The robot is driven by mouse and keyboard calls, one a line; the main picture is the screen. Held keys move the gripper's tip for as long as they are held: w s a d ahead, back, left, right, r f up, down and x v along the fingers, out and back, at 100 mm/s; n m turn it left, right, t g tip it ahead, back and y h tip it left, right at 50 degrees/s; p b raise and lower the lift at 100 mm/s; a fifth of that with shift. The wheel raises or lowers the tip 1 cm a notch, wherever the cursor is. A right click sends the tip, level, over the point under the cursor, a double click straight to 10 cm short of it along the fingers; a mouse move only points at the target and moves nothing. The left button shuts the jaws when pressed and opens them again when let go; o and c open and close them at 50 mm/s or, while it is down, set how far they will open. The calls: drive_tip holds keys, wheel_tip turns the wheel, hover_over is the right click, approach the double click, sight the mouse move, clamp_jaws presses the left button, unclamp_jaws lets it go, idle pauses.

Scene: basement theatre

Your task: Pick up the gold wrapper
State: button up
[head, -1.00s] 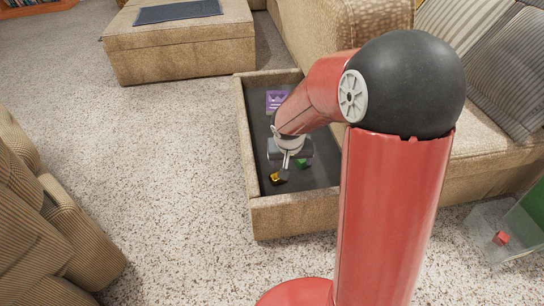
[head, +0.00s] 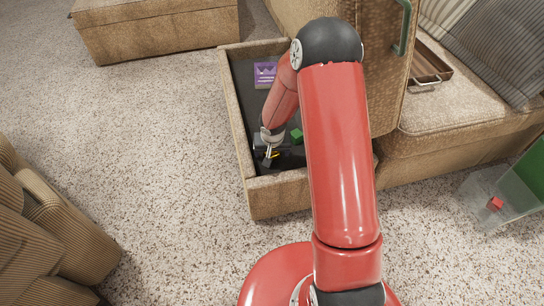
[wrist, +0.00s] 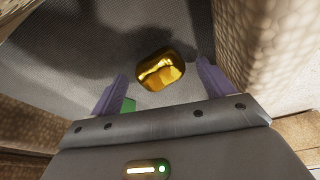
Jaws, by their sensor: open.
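The gold wrapper (wrist: 160,71) is a shiny, crumpled lump on the dark floor of an open upholstered compartment (head: 236,125). In the wrist view it sits ahead of my gripper (wrist: 163,76), in the gap between the two purple fingers. The fingers are open, and clear space shows on both sides of the wrapper. In the head view my gripper (head: 269,154) is low inside the compartment's near end, and only a small bit of the wrapper (head: 276,155) shows beside it.
A green block (head: 296,136) lies close by in the compartment, and a purple box (head: 265,74) lies at its far end. The compartment's walls rise close around my gripper. Carpet at left is free.

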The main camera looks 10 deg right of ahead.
drive_tip(key=shift+w+f, duration=0.1)
drive_tip(key=shift+f, duration=0.25)
drive_tip(key=shift+c, duration=0.4)
drive_tip(key=c, duration=1)
drive_tip(key=shift+r, duration=0.15)
